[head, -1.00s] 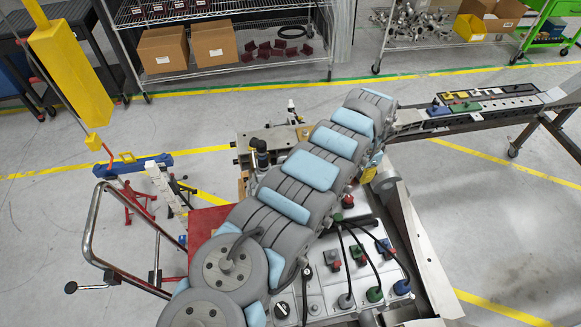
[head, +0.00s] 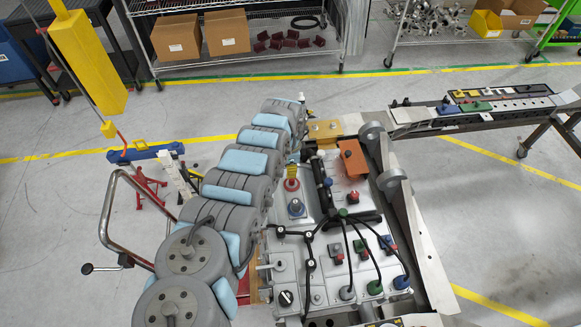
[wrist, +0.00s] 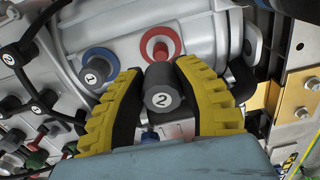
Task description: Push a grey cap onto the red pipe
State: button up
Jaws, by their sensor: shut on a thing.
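In the wrist view, my gripper (wrist: 160,72) has its two yellow ribbed fingers closed on the sides of a dark grey cap (wrist: 161,93) with a white "2" on its end. The grey arm hides most of my gripper there.
A blue-ringed pipe (wrist: 100,65) stands left of the red pipe in the wrist view. Black cables (head: 353,225) and colored plugs cover the chassis panel. A gold plate (head: 325,129) and an orange plate (head: 353,157) lie near the red pipe.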

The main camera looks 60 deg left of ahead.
aim_at(290, 180)
jog(key=shift+f+b, duration=1.7)
jog(key=shift+f, duration=0.3)
jog(key=shift+r+p, duration=0.3)
jog(key=shift+p, duration=0.4)
jog(key=shift+f, duration=0.2)
jog(key=shift+f+b, duration=1.15)
jog(key=shift+f, duration=0.15)
jog(key=shift+f+b, duration=0.45)
jog(key=shift+f, duration=0.1)
jog(key=o, duration=0.8)
jog(key=shift+s, duration=0.1)
